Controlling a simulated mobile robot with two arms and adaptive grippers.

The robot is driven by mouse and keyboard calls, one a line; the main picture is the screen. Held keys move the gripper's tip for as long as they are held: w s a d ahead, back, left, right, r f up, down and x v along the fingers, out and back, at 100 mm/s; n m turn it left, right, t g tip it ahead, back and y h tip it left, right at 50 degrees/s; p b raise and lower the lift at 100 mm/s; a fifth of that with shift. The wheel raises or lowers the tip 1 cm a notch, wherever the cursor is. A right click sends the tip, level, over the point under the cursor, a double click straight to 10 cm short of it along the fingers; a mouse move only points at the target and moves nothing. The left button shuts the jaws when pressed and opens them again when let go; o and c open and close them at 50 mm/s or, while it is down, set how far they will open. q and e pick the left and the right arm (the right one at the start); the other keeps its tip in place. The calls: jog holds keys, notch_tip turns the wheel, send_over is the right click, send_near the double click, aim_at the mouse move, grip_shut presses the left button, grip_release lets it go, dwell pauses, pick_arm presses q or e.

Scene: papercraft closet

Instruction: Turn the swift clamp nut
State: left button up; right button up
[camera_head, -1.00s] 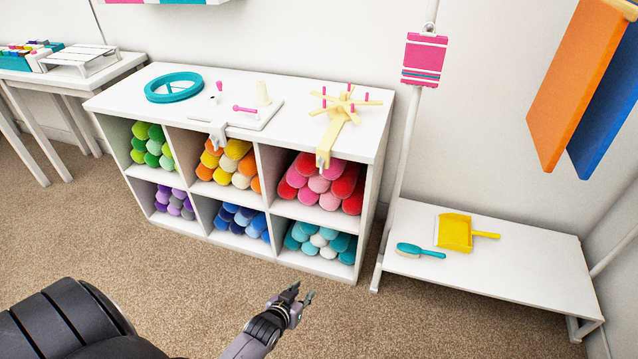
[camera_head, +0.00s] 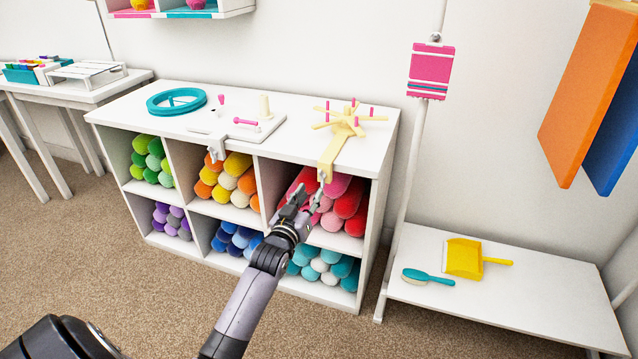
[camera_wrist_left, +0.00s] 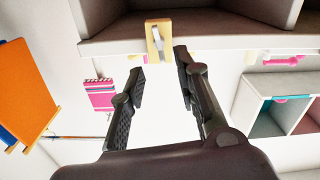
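The yarn swift (camera_head: 345,122) is pale yellow with pink pegs and stands on top of the white shelf unit. Its clamp (camera_head: 327,165) hangs over the front edge of the top. The grey metal clamp nut (camera_head: 323,184) shows small at the clamp's lower end. In the left wrist view the nut (camera_wrist_left: 158,40) sits on the yellow clamp block (camera_wrist_left: 150,28), ahead of and between the fingers. My left gripper (camera_head: 309,196) is open and empty, in front of the shelf and just below the clamp, apart from it in the wrist view. My right gripper is not in view.
The shelf unit (camera_head: 262,151) holds several coloured yarn rolls in its cubbies. A winder on a board (camera_head: 236,128) and a teal ring (camera_head: 177,101) lie on top. A white bench (camera_head: 500,290) with a yellow dustpan (camera_head: 464,258) and teal brush (camera_head: 427,277) stands right.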

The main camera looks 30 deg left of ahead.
aim_at(320, 179)
pick_arm(q)
jog(key=b+x, duration=0.1)
jog(key=x, duration=0.5)
jog(key=shift+w+f, duration=0.1)
jog(key=shift+w, duration=0.15)
jog(key=shift+w+a, duration=0.15)
jog(key=shift+w, duration=0.5)
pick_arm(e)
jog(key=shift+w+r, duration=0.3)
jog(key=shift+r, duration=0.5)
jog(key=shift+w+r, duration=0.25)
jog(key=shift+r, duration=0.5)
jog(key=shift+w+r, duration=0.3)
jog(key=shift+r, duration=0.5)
pick_arm(q)
jog(key=shift+c, duration=0.2)
grip_shut()
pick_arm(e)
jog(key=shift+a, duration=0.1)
